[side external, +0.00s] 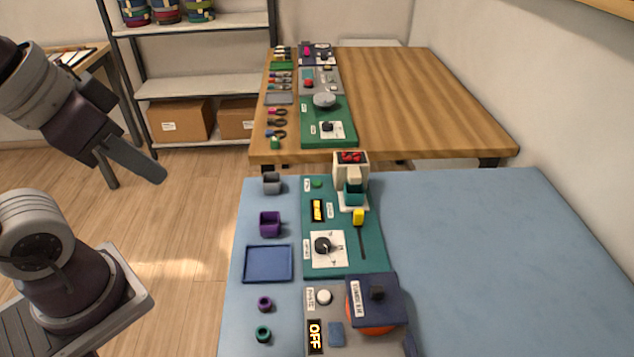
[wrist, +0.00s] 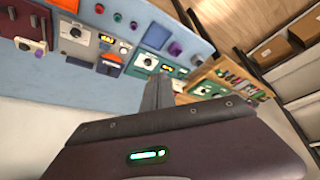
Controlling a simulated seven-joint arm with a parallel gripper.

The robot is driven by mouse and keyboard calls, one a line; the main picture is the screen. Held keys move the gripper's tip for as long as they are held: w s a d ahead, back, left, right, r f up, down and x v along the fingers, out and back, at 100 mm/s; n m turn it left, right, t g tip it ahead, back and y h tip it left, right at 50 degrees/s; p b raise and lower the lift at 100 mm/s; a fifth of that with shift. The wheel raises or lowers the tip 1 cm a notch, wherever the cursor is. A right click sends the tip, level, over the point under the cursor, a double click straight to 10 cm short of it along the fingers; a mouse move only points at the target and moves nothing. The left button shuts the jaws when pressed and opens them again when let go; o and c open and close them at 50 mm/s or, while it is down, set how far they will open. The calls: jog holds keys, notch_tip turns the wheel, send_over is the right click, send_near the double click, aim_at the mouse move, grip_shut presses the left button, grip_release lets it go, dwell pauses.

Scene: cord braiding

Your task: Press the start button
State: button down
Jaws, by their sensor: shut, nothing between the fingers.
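In the side view, a teal panel (side external: 345,262) on the near blue table carries a small green button (side external: 317,183), a yellow display, a black dial, a yellow slider handle and a white machine. A grey panel (side external: 318,285) in front of it has a round white button (side external: 324,297) and an "OFF" display. The labels are too small to tell which one is the start button. My gripper (side external: 160,178) is shut and empty, in the air left of the table, well apart from both panels. In the wrist view, its fingers (wrist: 160,78) show together, with the panels beyond.
A dark blue box over an orange part (side external: 372,329) stands on the grey panel. Small cups, rings and a blue tray (side external: 290,264) line the table's left side. The blue table's right side (side external: 480,260) is clear. A wooden table (side external: 430,100) with more panels stands behind.

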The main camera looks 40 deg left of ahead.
jog(key=n+t, duration=0.4)
jog(key=n, duration=0.4)
send_over(314, 184)
notch_tip(314, 184, down, 20)
jog(key=shift+f, duration=0.15)
jog(key=shift+f, duration=4.4)
jog(key=shift+f, duration=0.1)
